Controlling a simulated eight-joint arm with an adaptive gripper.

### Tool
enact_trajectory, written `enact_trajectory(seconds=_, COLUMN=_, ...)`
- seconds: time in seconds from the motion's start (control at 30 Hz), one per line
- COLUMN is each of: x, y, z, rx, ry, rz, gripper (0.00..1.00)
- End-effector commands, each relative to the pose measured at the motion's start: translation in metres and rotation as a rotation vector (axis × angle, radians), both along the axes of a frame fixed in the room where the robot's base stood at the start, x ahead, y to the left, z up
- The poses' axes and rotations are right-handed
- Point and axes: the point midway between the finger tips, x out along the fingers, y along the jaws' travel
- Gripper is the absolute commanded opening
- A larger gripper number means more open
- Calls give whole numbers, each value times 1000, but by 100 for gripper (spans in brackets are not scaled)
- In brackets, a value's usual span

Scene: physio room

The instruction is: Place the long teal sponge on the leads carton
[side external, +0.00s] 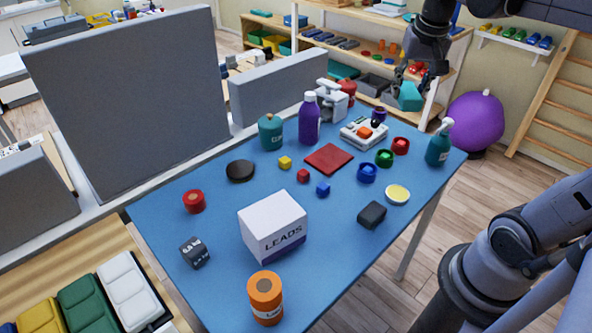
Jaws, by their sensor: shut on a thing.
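The leads carton (270,222) is a white box with a dark purple lower band and the word LEADS on its side. It stands upright on the front half of the blue table, and its top is bare. My gripper (413,82) is high above the far right part of the table, well apart from the carton. It is shut on the long teal sponge (410,98), which hangs below the fingers, clear of the table. The sponge is seen partly end-on, so its full length does not show.
An orange jar (265,297) stands in front of the carton, a black cube (195,252) left of it and a dark block (372,214) to its right. Small cubes and cups lie between.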

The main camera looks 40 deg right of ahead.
Motion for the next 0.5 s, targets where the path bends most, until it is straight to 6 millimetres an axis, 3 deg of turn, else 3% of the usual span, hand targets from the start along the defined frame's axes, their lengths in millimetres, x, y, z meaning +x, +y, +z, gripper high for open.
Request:
enact_trajectory(seconds=0.2, x=37, y=74, z=0, rx=0, ry=-1, rz=286, gripper=20)
enact_trajectory(seconds=0.5, x=58, y=169, z=0, rx=-2, ry=-4, rz=625, gripper=20)
